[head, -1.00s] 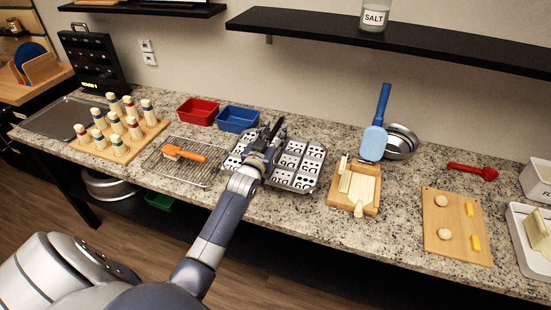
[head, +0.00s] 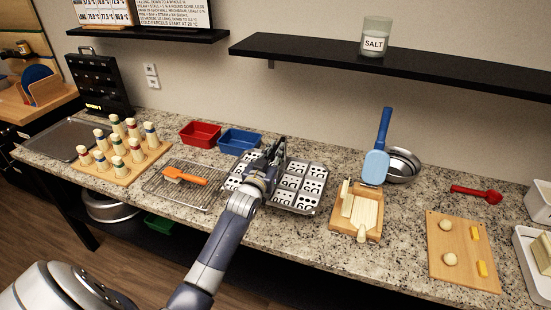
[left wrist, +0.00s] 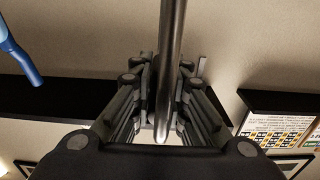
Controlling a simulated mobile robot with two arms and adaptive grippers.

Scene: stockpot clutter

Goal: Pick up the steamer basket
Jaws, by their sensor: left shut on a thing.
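The steamer basket (head: 303,185) appears to be the wide metal tray with patterned, perforated-looking panels, in the middle of the counter in the head view. My left gripper (head: 277,152) is over its middle, and my arm hides part of its left half. In the left wrist view, the gripper fingers (left wrist: 163,108) are shut on a slim dark metal bar (left wrist: 172,50). The bar appears to be the basket's handle; its join to the basket is hidden. I cannot tell whether the basket is lifted off the counter. My right gripper is out of view.
A wire rack (head: 177,193) with an orange-handled brush (head: 186,177) is left of the basket. Red (head: 200,134) and blue (head: 239,141) bins stand behind. The black shelf (head: 415,72) overhangs the back.

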